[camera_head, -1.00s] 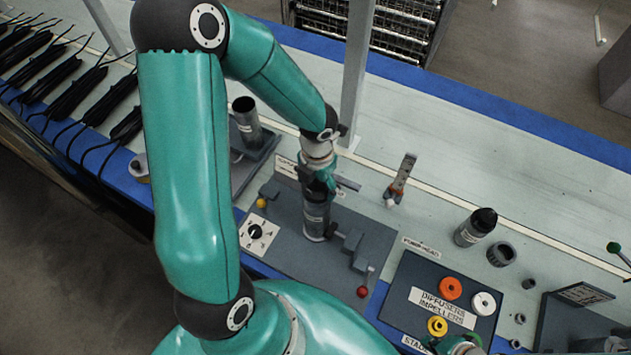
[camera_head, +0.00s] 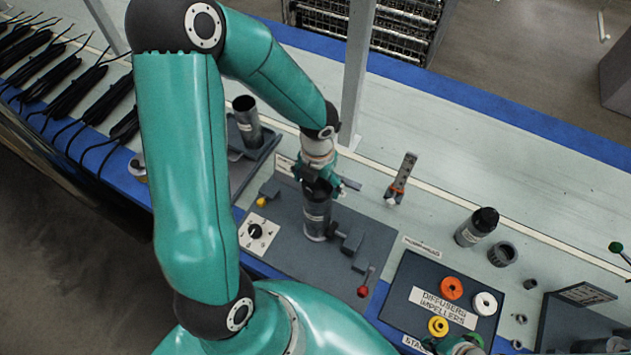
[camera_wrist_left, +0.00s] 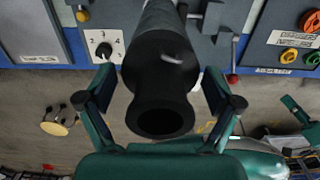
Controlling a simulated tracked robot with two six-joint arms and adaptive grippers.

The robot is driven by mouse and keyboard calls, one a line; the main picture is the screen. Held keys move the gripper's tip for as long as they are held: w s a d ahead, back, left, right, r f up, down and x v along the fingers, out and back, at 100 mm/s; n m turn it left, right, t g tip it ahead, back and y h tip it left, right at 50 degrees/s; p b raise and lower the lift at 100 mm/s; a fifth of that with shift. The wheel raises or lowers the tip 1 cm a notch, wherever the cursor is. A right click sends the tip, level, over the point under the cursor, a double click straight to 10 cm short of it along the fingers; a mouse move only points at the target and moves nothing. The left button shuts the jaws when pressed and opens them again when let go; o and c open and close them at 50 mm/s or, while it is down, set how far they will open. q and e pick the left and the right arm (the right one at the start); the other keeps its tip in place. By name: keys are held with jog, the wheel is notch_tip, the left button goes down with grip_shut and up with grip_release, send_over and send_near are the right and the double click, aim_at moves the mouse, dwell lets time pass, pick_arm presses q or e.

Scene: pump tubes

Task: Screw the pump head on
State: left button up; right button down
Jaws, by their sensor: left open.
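The grey pump tube (camera_head: 317,220) stands upright in the fixture on the grey board. A black pump head (camera_head: 318,186) sits at its top, partly hidden by my left gripper (camera_head: 320,180). In the left wrist view the black pump head (camera_wrist_left: 160,100) points toward the camera, its round opening facing me. The fingers of my left gripper (camera_wrist_left: 160,85) are open, one on each side of it, with a gap visible at the left.
A dark tray (camera_head: 440,268) holds orange, white and yellow rings. A black-capped cylinder (camera_head: 477,227) and a grey collar (camera_head: 502,253) stand to the right. Another tube (camera_head: 246,122) stands in a tray behind my left arm. A red-knobbed lever (camera_head: 363,291) is beside the fixture.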

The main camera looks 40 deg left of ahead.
pick_arm(q)
jog(key=n+b, duration=0.2)
jog(key=n, duration=0.3)
jog(key=shift+f+n, duration=0.1)
jog(key=shift+n, duration=0.3)
jog(key=n+b, duration=0.1)
jog(key=n, duration=0.2)
jog(key=n+b, duration=0.2)
jog(key=shift+w+n, duration=0.1)
jog(key=shift+n, duration=1)
pick_arm(e)
notch_tip(320, 180, down, 6)
jog(key=shift+r, duration=0.15)
pick_arm(q)
jog(key=shift+n+b, duration=0.75)
jog(key=shift+n, duration=0.25)
pick_arm(e)
jog(key=shift+f, duration=0.55)
pick_arm(q)
jog(key=shift+d+n, duration=0.1)
jog(key=shift+n, duration=0.6)
pick_arm(e)
jog(key=shift+f, duration=0.2)
pick_arm(q)
jog(key=c, duration=1)
jog(key=shift+c, duration=0.2)
pick_arm(e)
jog(key=shift+r, duration=0.15)
